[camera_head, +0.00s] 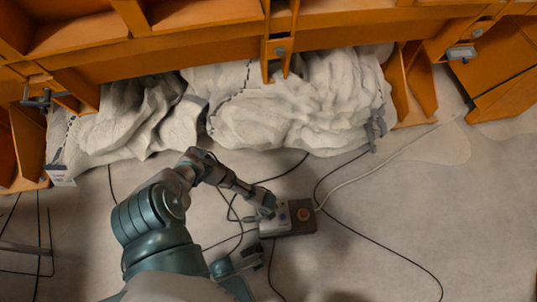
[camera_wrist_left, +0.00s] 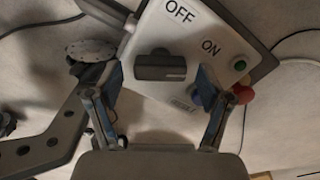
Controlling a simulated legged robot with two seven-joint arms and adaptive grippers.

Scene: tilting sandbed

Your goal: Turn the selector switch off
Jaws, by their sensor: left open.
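The selector switch (camera_wrist_left: 160,66) is a dark bar-shaped knob on the pale top of a control box (camera_wrist_left: 155,22), lying about level in the left wrist view. OFF is printed above it and ON to its upper right. My left gripper (camera_wrist_left: 160,76) is open, one finger on each side of the knob, with gaps that look clear of it. Whether the fingers reach down to knob height I cannot tell. In the head view, my left gripper (camera_head: 268,208) is over the left part of the control box (camera_head: 303,228) and hides the knob.
A green button (camera_wrist_left: 240,65), a red one (camera_wrist_left: 244,94) and a blue one (camera_wrist_left: 197,98) sit near the right finger. Cables cross the floor around the box. Orange framework (camera_head: 180,40) and a pale crumpled sheet (camera_head: 290,105) lie beyond; floor to the right is mostly clear.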

